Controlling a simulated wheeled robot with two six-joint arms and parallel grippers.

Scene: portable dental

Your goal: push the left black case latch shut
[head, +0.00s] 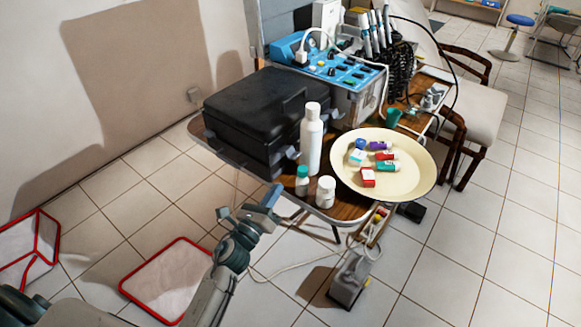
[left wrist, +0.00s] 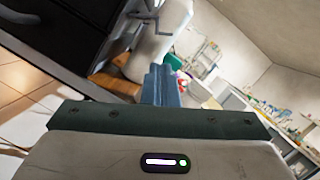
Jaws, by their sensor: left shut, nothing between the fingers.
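The black case (head: 258,112) lies closed-looking on the wooden table, its front side toward me. It also fills the upper left of the left wrist view (left wrist: 62,38). My right gripper does not show.
A tall white bottle (head: 312,140), a green-capped bottle (head: 302,181) and a white jar (head: 325,192) stand near the table edge beside my left gripper. A cream plate (head: 412,187) with small boxes is to the right. A blue dental unit (head: 335,72) stands behind.

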